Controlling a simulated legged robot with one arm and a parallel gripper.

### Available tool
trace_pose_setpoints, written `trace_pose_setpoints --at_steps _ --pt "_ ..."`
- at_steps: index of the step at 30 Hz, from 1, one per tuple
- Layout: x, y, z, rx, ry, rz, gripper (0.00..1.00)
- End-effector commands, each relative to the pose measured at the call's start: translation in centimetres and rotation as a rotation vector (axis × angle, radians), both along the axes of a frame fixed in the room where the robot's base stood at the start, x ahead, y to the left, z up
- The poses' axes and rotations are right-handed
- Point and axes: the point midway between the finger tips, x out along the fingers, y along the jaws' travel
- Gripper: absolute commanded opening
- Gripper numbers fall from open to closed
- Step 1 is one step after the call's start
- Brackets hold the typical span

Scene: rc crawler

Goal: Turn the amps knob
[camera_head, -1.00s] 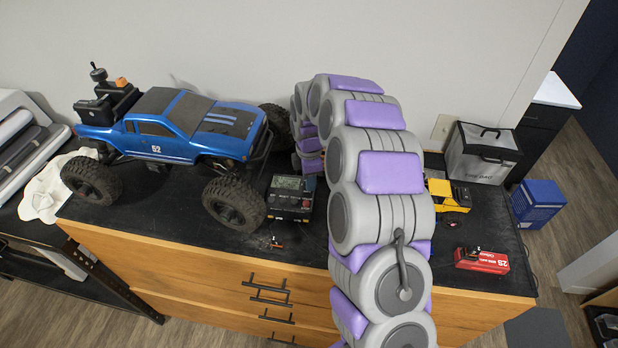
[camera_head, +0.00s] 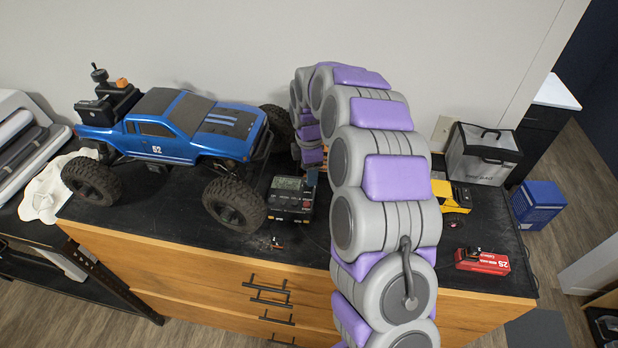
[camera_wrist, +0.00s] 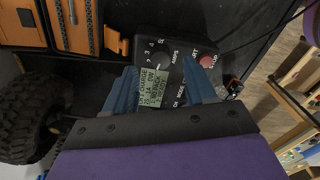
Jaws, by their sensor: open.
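The charger (camera_head: 291,199) is a black box on the dark bench top, in front of the blue truck's right front wheel. In the wrist view the charger (camera_wrist: 178,72) shows a lit text screen (camera_wrist: 153,87), printed numbers and the word AMPS. The dark amps knob (camera_wrist: 161,62) sits next to these numbers and is hard to make out against the black panel. My gripper (camera_wrist: 158,80) is open, its two blue fingers spread on either side of the screen and below the knob in the picture. No contact with the knob shows.
A red button (camera_wrist: 207,60) lies right of the knob in the wrist view. The blue truck (camera_head: 170,128) stands close to the charger on the left. A yellow vehicle (camera_head: 456,198) and a red box (camera_head: 482,261) lie right of my arm.

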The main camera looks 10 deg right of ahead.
Motion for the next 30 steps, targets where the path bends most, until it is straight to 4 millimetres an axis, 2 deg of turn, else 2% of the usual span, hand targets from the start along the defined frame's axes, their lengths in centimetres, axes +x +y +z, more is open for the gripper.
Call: trace_pose_setpoints --at_steps 6,15,21,30 --pt "0.2 0.0 5.0 -0.001 -0.006 0.000 0.55" --pt "0.2 0.1 11.0 0.000 -0.002 0.000 0.55" --pt "0.3 0.1 12.9 0.000 -0.001 0.000 0.55" --pt "0.1 0.1 13.3 0.000 0.003 0.000 0.55"
